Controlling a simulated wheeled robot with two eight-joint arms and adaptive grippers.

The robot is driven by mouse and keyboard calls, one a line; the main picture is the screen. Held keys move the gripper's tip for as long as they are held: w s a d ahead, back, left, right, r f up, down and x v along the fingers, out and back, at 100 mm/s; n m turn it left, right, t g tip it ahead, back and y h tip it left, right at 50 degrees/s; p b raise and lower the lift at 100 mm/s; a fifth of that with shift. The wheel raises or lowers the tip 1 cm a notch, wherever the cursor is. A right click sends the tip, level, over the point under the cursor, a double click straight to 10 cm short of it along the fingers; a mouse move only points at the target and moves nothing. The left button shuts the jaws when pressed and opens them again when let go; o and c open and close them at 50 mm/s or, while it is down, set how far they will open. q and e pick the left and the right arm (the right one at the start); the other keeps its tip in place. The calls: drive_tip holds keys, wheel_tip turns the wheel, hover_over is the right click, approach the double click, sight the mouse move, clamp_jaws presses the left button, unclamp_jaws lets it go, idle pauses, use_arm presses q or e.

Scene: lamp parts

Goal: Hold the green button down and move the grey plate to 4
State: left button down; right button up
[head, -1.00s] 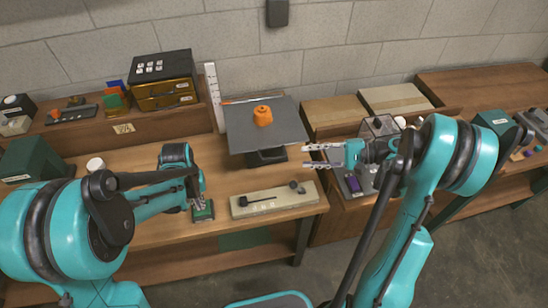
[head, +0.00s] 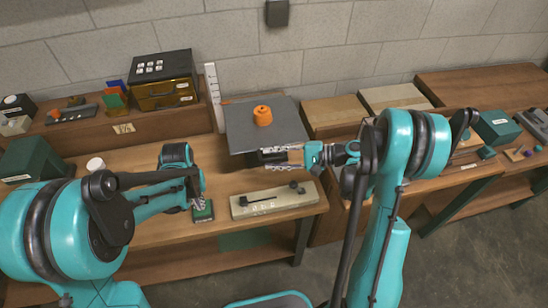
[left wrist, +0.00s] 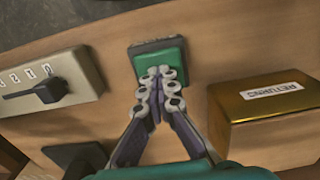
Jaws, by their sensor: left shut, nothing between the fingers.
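The green button (head: 203,212) is a flat square pad in a dark frame on the bench. My left gripper (head: 197,201) points down at it, shut and empty. In the left wrist view its fingertips (left wrist: 160,75) are together over the near edge of the green button (left wrist: 162,62) and appear to touch it. The grey plate (head: 285,127) is level, with a dark block under its front edge and a white upright scale (head: 214,97) to its left. My right gripper (head: 275,157) is open just below the plate's front edge, at the dark block; contact is unclear.
An orange knobbed weight (head: 263,116) sits on the plate. A beige slider box (head: 250,205) with a black knob lies in front, right of the button. A gold box (left wrist: 262,115) is beside the button in the wrist view. Wooden boxes (head: 335,110) stand to the plate's right.

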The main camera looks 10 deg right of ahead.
use_arm(q)
drive_tip(key=shift+f, duration=0.1)
use_arm(e)
clamp_jaws()
wheel_tip(320, 180, up, 9)
idle(0.3)
unclamp_jaws()
drive_tip(key=shift+d, duration=0.1)
drive_tip(key=v, duration=1.2)
